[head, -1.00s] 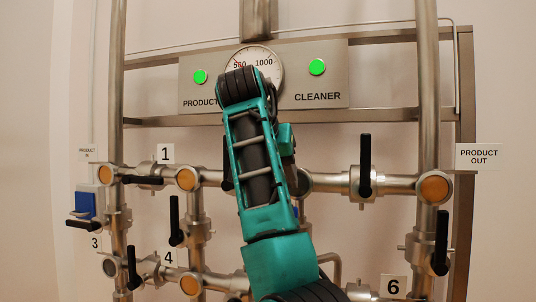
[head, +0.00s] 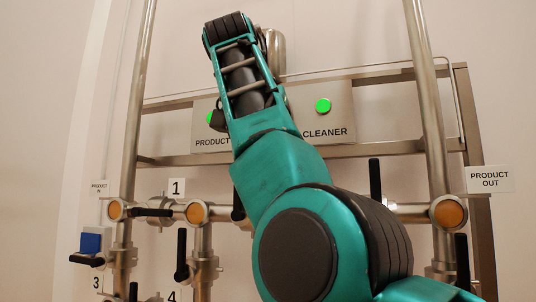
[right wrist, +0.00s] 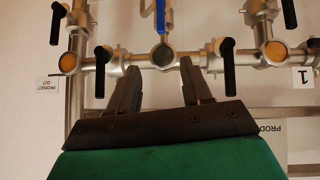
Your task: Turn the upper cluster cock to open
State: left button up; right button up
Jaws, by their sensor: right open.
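No valve is labelled as the upper cluster cock, so I cannot tell which one it is. In the upside-down right wrist view, my right gripper (right wrist: 160,74) is open and empty, its fingers pointing at the horizontal pipe around a dark round junction (right wrist: 163,56). Black cock handles stand to the left (right wrist: 102,70) and right (right wrist: 228,65) of the fingers. A blue lever (right wrist: 161,16) sits beyond the junction. In the head view my teal arm hides the middle of the pipework and the right gripper. My left gripper is not in view.
A panel (head: 335,132) with green lamps lies behind my arm. Vertical pipes (head: 430,110) and orange-faced junctions (head: 449,212) flank it. Several black handles project from the pipes, one upright (head: 375,180) at the arm's right. The wall at the upper left is clear.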

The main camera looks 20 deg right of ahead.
jog(key=shift+v, duration=0.95)
